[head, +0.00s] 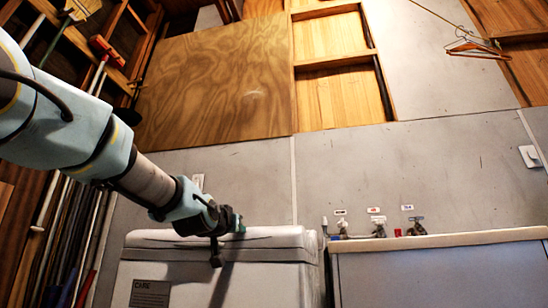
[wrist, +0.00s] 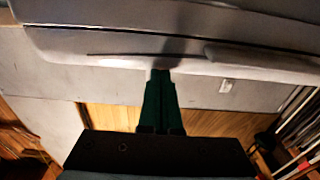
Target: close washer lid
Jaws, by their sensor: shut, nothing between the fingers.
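The washer (head: 270,285) is the white appliance at the bottom centre of the head view. Contact cannot be told. The washer's opening is out of view.
A second grey appliance (head: 440,270) stands close on the right. Long-handled tools and shelves (head: 75,60) are at the left. A hanger (head: 475,48) hangs upper right.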

